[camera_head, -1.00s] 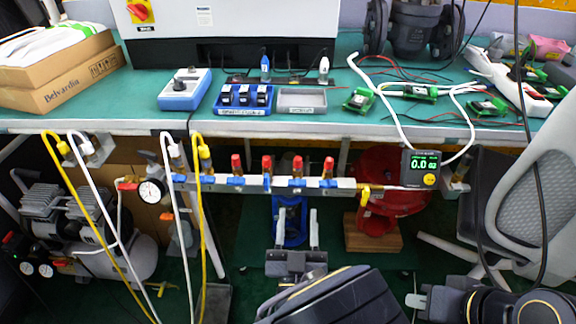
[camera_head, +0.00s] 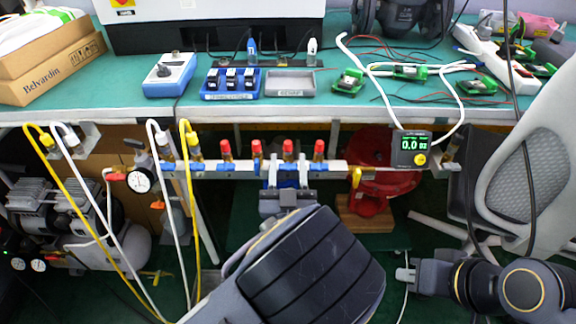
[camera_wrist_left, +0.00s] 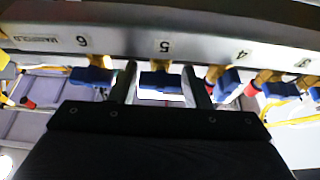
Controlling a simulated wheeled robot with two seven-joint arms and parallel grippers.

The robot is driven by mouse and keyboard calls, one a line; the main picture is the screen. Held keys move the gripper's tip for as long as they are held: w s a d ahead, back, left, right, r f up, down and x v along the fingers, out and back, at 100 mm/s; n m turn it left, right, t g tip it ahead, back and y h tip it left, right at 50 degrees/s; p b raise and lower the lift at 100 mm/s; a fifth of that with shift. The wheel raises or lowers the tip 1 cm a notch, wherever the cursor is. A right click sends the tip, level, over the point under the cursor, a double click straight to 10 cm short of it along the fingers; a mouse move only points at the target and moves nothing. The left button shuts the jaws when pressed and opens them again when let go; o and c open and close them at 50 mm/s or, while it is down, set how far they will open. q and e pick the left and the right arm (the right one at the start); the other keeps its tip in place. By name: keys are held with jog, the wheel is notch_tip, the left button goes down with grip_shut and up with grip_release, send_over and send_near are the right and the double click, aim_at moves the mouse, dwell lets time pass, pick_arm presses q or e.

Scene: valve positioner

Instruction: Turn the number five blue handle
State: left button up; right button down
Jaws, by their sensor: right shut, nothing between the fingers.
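A grey manifold rail (camera_head: 341,167) under the table's front edge carries red-capped valves with blue handles. In the left wrist view the rail's labels include 6, 5 and 4. The blue handle at number 5 (camera_wrist_left: 160,79) lies crosswise between the two fingers of my left gripper (camera_wrist_left: 160,88), with small gaps showing on both sides. In the head view my left gripper (camera_head: 287,172) reaches up from below at the valve with the red cap (camera_head: 288,147); its fingers are open. My right gripper (camera_head: 405,274) is shut and empty, low at the right, away from the rail.
Neighbouring blue handles at 6 (camera_wrist_left: 93,76) and 4 (camera_wrist_left: 229,82) sit close to the fingers. A display reading 0.0 (camera_head: 411,149) is at the rail's right end. Yellow and white hoses (camera_head: 187,190) hang at left. A chair (camera_head: 520,160) stands at right.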

pick_arm(q)
jog(key=c, duration=0.6)
jog(key=m+h, duration=0.2)
jog(key=m, duration=0.2)
jog(key=o, duration=0.7)
jog(key=v, duration=0.8)
